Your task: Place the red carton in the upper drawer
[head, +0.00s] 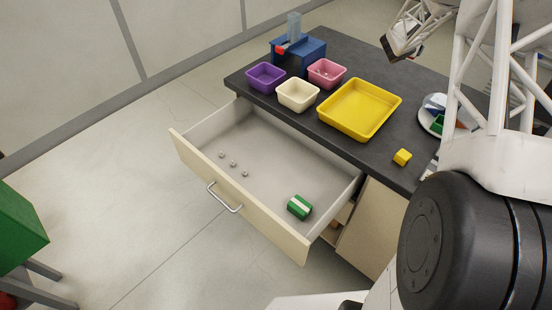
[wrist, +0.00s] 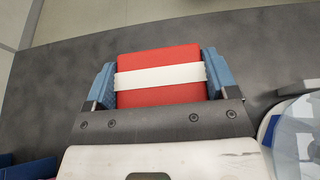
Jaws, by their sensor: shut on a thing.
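The red carton (wrist: 157,58), with a white band across it, fills the space between the blue fingers of my gripper (wrist: 158,72) in the wrist view. My gripper is shut on it, with one finger at each side. Dark worktop shows behind the carton. I cannot clearly make out the carton in the head view. The upper drawer (head: 270,165) is pulled wide open below the worktop's front edge in the head view. A green carton (head: 299,207) with a pale band lies in its right part, and three small metal pieces (head: 233,164) lie at left.
The dark worktop (head: 385,165) carries a purple bin (head: 265,77), a cream bin (head: 298,95), a pink bin (head: 327,73), a yellow tray (head: 358,108), a yellow block (head: 402,157) and a plate of items (head: 428,122). The drawer's middle is clear.

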